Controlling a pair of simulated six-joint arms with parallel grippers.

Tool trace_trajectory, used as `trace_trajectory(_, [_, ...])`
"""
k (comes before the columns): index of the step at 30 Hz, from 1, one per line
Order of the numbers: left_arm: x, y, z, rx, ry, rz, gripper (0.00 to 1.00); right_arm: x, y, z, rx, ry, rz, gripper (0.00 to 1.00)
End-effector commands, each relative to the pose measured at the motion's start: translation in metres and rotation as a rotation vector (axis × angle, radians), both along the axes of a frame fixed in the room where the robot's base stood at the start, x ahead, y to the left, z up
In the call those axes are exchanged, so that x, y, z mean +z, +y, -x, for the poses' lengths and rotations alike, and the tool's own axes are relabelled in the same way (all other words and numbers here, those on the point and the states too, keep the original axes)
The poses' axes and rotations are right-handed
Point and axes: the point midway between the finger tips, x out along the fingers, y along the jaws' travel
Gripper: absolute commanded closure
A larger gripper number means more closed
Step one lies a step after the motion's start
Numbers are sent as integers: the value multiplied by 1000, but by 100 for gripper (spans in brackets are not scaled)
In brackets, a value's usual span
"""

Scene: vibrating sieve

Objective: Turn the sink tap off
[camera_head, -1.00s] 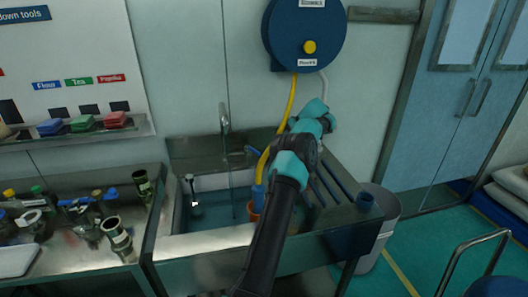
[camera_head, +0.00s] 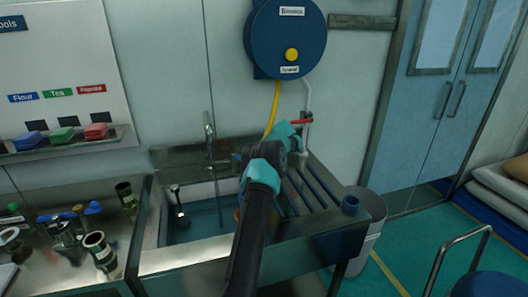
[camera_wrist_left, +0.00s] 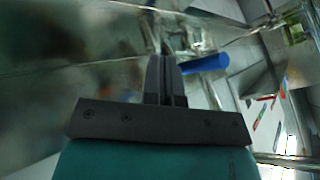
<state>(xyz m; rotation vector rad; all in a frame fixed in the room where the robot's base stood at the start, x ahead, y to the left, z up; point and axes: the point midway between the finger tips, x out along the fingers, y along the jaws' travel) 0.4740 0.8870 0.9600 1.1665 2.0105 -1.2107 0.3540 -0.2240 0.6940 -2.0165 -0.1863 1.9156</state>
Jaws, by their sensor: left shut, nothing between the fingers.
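The sink tap's metal spout (camera_head: 209,130) rises behind the steel sink basin (camera_head: 165,248) in the head view. A thin stream (camera_head: 217,185) appears to fall from it into the bluish basin. A blue lever (camera_wrist_left: 205,64) shows in the left wrist view, just right of my left gripper's fingers (camera_wrist_left: 164,65). The fingers are shut and empty; whether they touch the lever I cannot tell. In the head view my left arm reaches over the sink, and its gripper (camera_head: 240,159) is beside the tap. The arm hides the lever there. My right gripper is not in view.
A blue hose reel (camera_head: 291,25) hangs above, with a yellow hose (camera_head: 272,108) running down behind my arm. A red-handled wall valve (camera_head: 301,121) is close to my arm. Bottles and jars (camera_head: 100,250) crowd the left counter. A grey bin (camera_head: 372,208) stands right.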

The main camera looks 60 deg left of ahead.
Motion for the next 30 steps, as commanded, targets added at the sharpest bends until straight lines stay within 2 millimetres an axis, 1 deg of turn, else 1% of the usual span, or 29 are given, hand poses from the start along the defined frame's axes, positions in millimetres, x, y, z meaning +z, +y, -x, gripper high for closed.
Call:
trace_trajectory(1, [-2, 3, 6, 1, 0, 0, 100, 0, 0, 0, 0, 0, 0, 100])
trace_trajectory(3, [1, 2, 13, 1, 0, 0, 100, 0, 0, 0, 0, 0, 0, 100])
trace_trajectory(9, [4, 2, 32, 2, 0, 0, 100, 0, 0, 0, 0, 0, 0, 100])
trace_trajectory(14, [5, 1, 40, 0, 0, 0, 100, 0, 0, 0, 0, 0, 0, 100])
trace_trajectory(26, [5, 1, 40, -3, 1, 1, 100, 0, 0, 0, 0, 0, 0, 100])
trace_trajectory(29, [6, -4, 32, -26, 0, 0, 100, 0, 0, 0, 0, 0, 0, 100])
trace_trajectory(30, [6, -8, 26, -43, -1, 1, 100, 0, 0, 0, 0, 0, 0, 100])
